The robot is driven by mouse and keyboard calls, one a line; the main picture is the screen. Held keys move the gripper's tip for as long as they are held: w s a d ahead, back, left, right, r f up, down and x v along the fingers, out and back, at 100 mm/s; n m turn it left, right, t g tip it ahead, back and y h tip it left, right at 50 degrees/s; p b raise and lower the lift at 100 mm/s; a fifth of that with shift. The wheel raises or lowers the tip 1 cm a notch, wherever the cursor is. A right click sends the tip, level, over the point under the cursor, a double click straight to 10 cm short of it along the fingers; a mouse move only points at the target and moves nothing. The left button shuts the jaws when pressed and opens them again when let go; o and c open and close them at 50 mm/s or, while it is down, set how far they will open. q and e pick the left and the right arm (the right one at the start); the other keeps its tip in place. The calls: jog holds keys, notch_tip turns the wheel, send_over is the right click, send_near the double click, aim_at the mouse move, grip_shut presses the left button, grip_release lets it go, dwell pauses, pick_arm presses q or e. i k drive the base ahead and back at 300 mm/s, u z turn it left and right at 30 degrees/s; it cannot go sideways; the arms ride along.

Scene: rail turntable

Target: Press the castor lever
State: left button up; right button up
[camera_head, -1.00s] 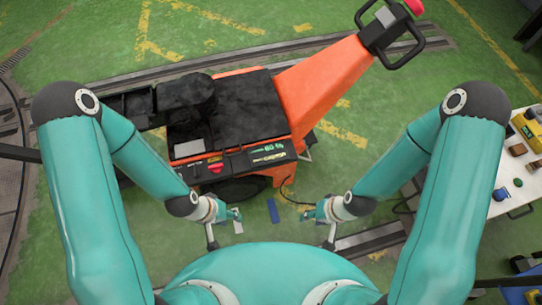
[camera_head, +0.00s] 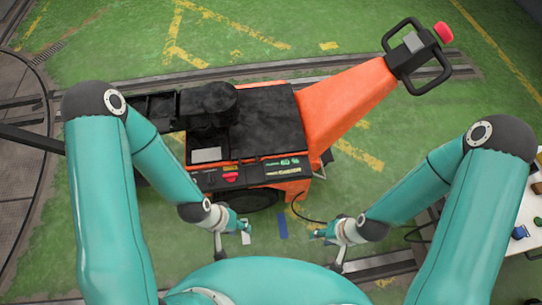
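The orange and black machine (camera_head: 340,103) stands in front of me, with a tiller handle (camera_head: 420,58) at upper right. Its near side has a dark panel (camera_head: 255,172) with green and white lettering and a red part (camera_head: 230,177). I cannot pick out the castor lever for certain. My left gripper (camera_head: 240,228) hangs below the panel and wheel, apart from the machine. My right gripper (camera_head: 319,234) is to its right, also apart from the machine. Both look empty, but they are too small to tell open from shut.
A black cable (camera_head: 305,214) hangs from the machine near my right gripper. A white table (camera_head: 525,225) with small items stands at the right edge. Rails (camera_head: 385,262) cross the green floor (camera_head: 90,50). A round turntable (camera_head: 22,140) lies at the left.

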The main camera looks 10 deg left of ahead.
aim_at(316, 175)
jog(key=k, duration=1.35)
jog(key=z, duration=0.4)
jog(key=i, duration=1.95)
jog(key=u, duration=0.3)
